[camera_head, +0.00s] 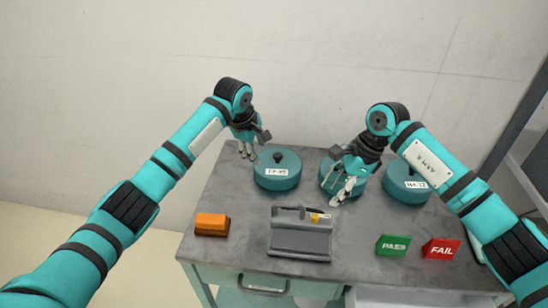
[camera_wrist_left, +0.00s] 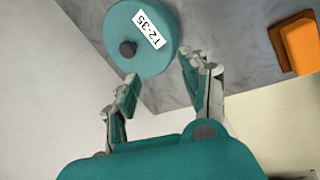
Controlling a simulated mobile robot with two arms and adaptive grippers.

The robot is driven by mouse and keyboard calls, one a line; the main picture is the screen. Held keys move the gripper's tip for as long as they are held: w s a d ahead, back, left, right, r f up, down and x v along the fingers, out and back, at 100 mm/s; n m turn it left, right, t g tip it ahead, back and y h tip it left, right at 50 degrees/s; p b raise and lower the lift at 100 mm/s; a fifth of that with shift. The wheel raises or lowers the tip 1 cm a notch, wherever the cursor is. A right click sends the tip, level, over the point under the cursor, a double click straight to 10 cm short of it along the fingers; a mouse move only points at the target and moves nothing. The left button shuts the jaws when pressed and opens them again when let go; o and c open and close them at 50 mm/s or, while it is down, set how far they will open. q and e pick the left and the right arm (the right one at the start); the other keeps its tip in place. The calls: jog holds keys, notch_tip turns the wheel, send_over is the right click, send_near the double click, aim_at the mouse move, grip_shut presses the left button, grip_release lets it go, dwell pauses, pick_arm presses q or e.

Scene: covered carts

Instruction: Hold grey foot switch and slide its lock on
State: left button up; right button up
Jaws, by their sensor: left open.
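The grey foot switch (camera_head: 300,241) lies on the cart top near the middle of its front edge. A small yellow part (camera_head: 317,217), perhaps its lock, shows on its raised back edge. My left gripper (camera_head: 246,152) is open and empty, above the back left of the cart, apart from the switch. In the left wrist view its fingers (camera_wrist_left: 160,72) are spread near a round teal lidded container. My right gripper (camera_head: 343,192) hangs in front of the middle container, behind and right of the switch. Its finger gap is unclear.
Three teal lidded containers, left (camera_head: 277,170), middle (camera_head: 329,178) and right (camera_head: 404,186), stand along the back. An orange box (camera_head: 212,224) lies left of the switch. Green PASS (camera_head: 393,245) and red FAIL (camera_head: 440,249) blocks stand right. Bare cart top (camera_head: 355,228) surrounds the switch.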

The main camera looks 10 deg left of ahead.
pick_arm(q)
jog(key=s+d+r+n+g, duration=0.1)
jog(key=s+d+r+g, duration=0.1)
jog(key=s+d+r, duration=0.35)
jog(key=r+g+y, duration=0.1)
jog(key=g, duration=0.1)
send_over(274, 207)
jog(key=w, duration=0.1)
jog(key=shift+n, duration=0.4)
notch_tip(274, 207, down, 17)
jog(key=shift+a+r, duration=0.1)
jog(key=shift+r, duration=0.05)
grip_shut()
